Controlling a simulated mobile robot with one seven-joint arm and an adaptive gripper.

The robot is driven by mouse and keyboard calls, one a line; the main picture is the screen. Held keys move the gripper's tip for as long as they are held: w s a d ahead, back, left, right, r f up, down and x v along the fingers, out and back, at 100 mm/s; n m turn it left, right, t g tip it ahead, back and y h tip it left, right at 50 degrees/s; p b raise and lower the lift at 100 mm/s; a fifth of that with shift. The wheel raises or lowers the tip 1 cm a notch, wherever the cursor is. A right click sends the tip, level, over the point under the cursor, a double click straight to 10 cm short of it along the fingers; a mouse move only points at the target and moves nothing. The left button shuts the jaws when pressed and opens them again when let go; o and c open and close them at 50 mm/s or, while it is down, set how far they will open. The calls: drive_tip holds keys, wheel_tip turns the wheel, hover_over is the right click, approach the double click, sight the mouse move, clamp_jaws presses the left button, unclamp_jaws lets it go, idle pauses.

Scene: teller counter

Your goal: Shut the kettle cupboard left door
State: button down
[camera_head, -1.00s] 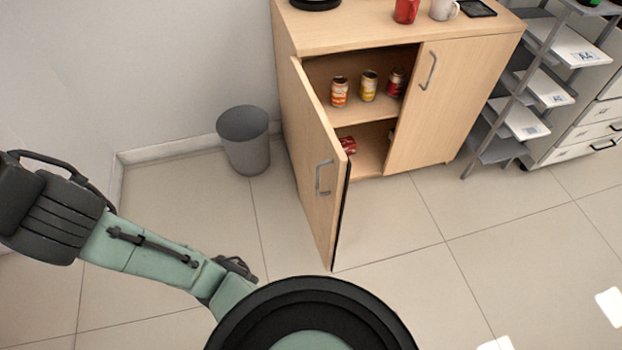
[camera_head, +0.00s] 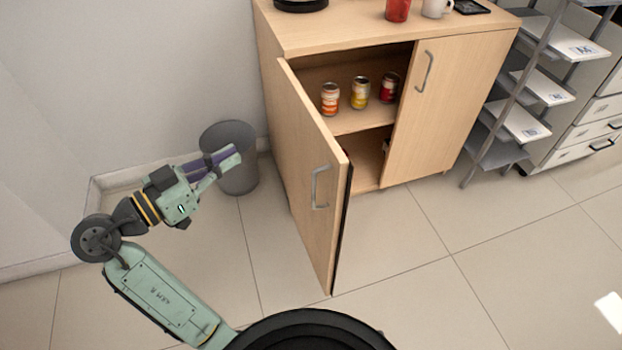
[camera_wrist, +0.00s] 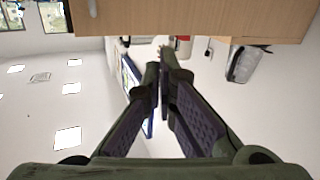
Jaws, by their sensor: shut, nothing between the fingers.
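The kettle cupboard (camera_head: 270,75) is light wood with two doors. Its left door (camera_head: 310,190) stands wide open, swung out towards me, with a grey bar handle (camera_head: 319,187). Its right door (camera_head: 445,105) is shut. My gripper (camera_head: 232,158) is shut and empty, left of the open door's outer face and apart from it, in front of the grey bin.
A grey bin (camera_head: 240,180) stands against the wall left of the cupboard. Cans (camera_head: 360,92) stand on the inner shelf. A red cup (camera_head: 397,10) and a white mug (camera_head: 437,8) are on top. A paper rack (camera_head: 520,120) stands at right. Floor before the cupboard is clear.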

drive_tip(key=s+d+f+m+g+h, duration=0.4)
drive_tip(key=s+m+g, duration=0.1)
drive_tip(key=s+g, duration=0.1)
drive_tip(key=p, duration=0.7)
approach(337, 177)
drive_tip(key=p+x, duration=0.2)
drive_tip(key=x, duration=0.4)
drive_tip(key=shift+r, duration=0.1)
drive_tip(key=shift+w+d, duration=0.2)
drive_tip(key=shift+d, duration=0.3)
